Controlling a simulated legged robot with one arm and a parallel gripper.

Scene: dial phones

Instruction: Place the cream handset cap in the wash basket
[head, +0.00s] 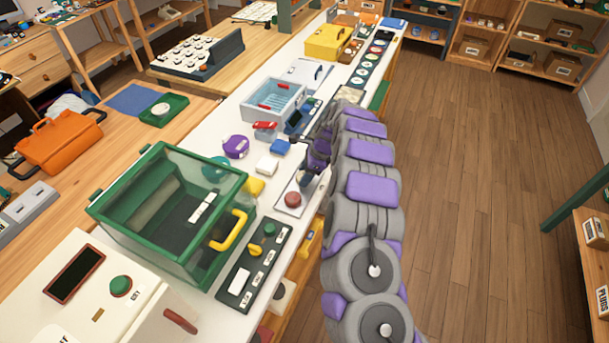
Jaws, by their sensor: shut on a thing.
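My gripper (313,178) is low over the white counter strip, just right of a small white block and above a white plate with a red round knob. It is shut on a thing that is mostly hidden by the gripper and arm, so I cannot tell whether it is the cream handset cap. A pale tray-like basket with red handles (273,101), which looks like the wash basket, stands farther along the counter, up and left of my gripper. A round cream piece (161,109) sits in a green tray at the left.
A green-framed clear case (172,215) with a yellow handle stands near left. A yellow box (327,43) is farther back. The floor at right is clear.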

